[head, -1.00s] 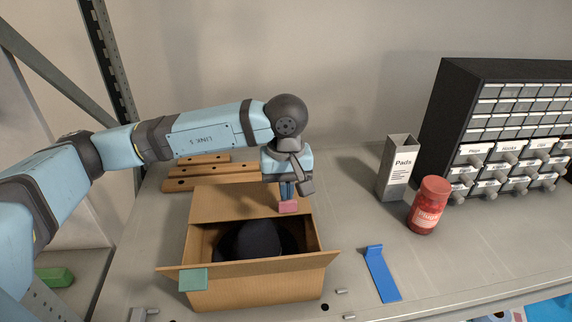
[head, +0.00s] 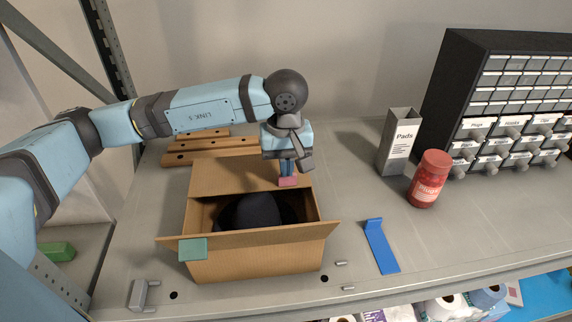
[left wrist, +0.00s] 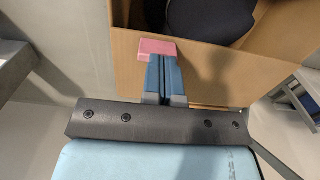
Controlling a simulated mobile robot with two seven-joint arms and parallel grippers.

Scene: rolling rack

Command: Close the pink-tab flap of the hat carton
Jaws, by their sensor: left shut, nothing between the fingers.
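The hat carton (head: 255,263) is an open cardboard box on the grey shelf with a dark hat (head: 255,212) inside. Its far flap (head: 228,175) stands open at the back and bears the pink tab (head: 288,182). The near flap with a green tab (head: 193,249) is folded outward at the front. My left gripper (head: 287,170) is shut and empty, its fingertips at the pink tab; in the left wrist view the blue fingers (left wrist: 162,78) reach the pink tab (left wrist: 157,47). Whether they touch it I cannot tell. My right gripper is not in view.
Wooden slats (head: 205,150) lie behind the carton. To the right are a grey Pads holder (head: 400,145), a red jar (head: 429,180), a blue strip (head: 381,246) and a black drawer cabinet (head: 455,95). A grey handle-like piece (head: 140,295) lies at front left.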

